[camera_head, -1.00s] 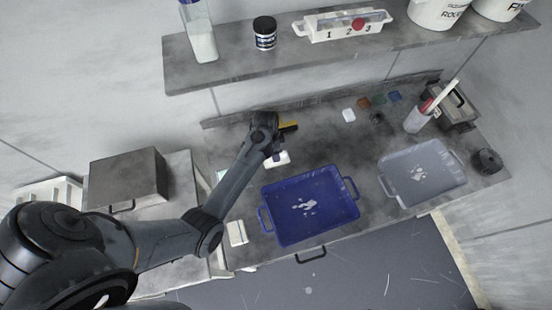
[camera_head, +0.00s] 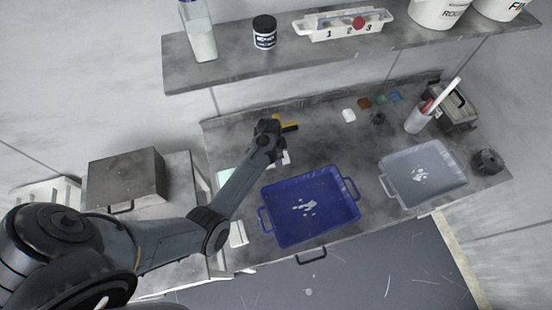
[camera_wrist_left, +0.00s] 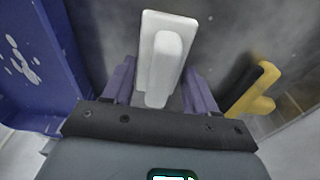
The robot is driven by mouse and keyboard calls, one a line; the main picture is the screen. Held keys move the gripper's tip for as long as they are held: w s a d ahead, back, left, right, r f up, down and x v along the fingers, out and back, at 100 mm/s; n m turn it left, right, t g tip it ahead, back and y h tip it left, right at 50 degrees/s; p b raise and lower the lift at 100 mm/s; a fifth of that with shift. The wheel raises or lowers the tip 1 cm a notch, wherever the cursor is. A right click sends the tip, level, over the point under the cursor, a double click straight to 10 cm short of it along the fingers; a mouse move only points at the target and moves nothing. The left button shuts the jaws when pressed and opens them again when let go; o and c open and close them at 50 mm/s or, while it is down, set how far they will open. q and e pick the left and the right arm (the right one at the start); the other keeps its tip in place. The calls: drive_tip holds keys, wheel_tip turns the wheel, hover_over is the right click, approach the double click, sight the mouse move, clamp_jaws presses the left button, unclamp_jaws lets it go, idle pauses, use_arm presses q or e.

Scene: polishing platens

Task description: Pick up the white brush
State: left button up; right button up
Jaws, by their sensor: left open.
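The white brush (camera_wrist_left: 168,48), a flat white block with a raised rounded handle, lies on the grey bench in the left wrist view. My left gripper (camera_wrist_left: 160,76) is open, with one finger on each side of the handle's near end. I cannot tell whether the fingers touch it. In the head view the brush (camera_head: 286,158) shows only in part beside my left wrist, which hides the rest of it and the fingers. My right gripper is not in view.
A blue tray (camera_head: 348,212) stands close to the brush, and a grey tray (camera_head: 440,185) is further right. A yellow-and-black tool (camera_wrist_left: 256,88) lies just right of the gripper in the wrist view. A shelf (camera_head: 235,70) runs above the bench.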

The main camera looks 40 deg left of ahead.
use_arm(q)
drive_tip(key=shift+f, duration=0.2)
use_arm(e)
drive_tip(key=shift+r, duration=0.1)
use_arm(q)
clamp_jaws()
idle(0.5)
drive_tip(key=shift+r, duration=0.2)
